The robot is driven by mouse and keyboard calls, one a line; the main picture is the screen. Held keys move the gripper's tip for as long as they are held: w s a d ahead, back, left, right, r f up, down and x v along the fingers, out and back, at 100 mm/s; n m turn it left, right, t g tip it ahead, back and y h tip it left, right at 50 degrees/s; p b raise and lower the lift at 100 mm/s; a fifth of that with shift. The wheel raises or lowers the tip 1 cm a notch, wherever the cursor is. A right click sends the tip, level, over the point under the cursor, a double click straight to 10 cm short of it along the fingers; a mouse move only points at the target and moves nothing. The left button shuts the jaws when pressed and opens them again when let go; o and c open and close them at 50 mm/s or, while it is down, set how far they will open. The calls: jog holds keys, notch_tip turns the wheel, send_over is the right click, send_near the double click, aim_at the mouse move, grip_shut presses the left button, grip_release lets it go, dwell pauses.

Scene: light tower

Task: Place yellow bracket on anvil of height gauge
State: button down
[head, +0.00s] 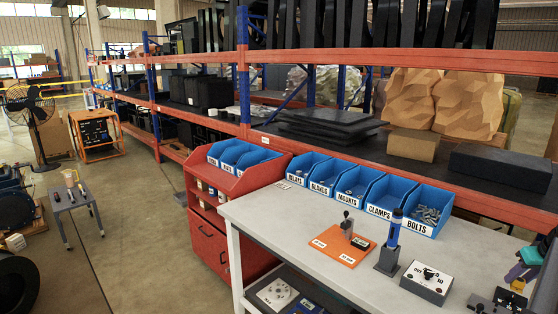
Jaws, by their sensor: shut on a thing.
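My gripper (518,274), with teal and purple parts, is at the right edge of the head view, over the right end of the grey workbench. It is partly cut off by the frame. A small yellow piece, which looks like the yellow bracket (518,285), shows at its tips, and the jaws are shut on it. What looks like the height gauge (335,243) is an orange labelled plate with a dark upright and a small display, left of my gripper. I cannot make out its anvil at this size.
Between them stand a blue cylinder (394,230) in a dark holder and a grey dial box (428,281). Small dark items (484,303) lie below my gripper. Labelled blue bins (398,204) line the bench's back edge. The bench's left front is clear.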

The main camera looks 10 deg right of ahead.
jog(key=w+a+r+n, duration=0.1)
jog(key=w+a, duration=0.5)
jog(key=a, duration=0.5)
jog(key=w+a+r, duration=0.2)
jog(key=w+a, duration=0.5)
jog(key=a, duration=0.4)
jog(key=w+a+r+n, duration=0.1)
jog(key=w+a, duration=0.5)
jog(key=a, duration=0.4)
jog(key=a+r, duration=0.2)
jog(key=a, duration=1.6)
jog(key=a+r+n+y, duration=0.1)
jog(key=a+r, duration=0.1)
jog(key=a, duration=1.6)
jog(key=shift+w+a, duration=0.15)
jog(key=s+f, duration=0.5)
jog(key=f, duration=0.1)
jog(key=shift+f, duration=0.3)
jog(key=shift+s+a, duration=0.1)
